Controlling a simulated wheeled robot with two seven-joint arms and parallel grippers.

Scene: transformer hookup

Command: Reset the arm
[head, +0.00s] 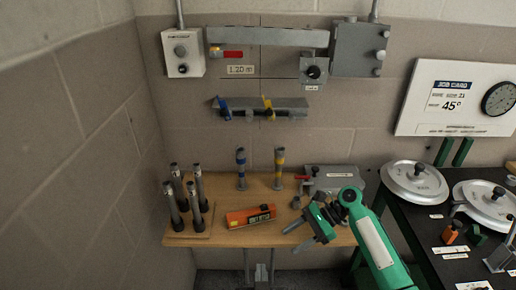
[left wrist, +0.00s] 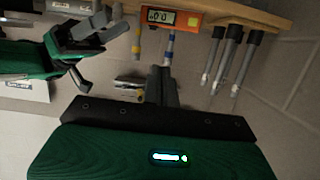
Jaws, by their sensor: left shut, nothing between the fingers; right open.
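My left gripper (head: 261,270) shows only as grey fingertips at the bottom edge of the head view, in front of the wooden bench. In the left wrist view its dark fingers (left wrist: 160,80) are shut together with nothing between them. My right gripper (head: 297,235), on the green arm from the lower right, is open and empty over the bench's right front part. It also shows at the left of the left wrist view (left wrist: 88,62). The wooden bench (head: 215,238) holds an orange device (head: 250,216) with a display, which shows upside down in the left wrist view (left wrist: 166,18).
Blue-banded (head: 241,169) and yellow-banded (head: 279,169) posts stand behind the device. A grey box (head: 335,178) sits back right. A black table (head: 425,225) bears round lids (head: 415,178). A shelf (head: 290,103) is on the wall.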

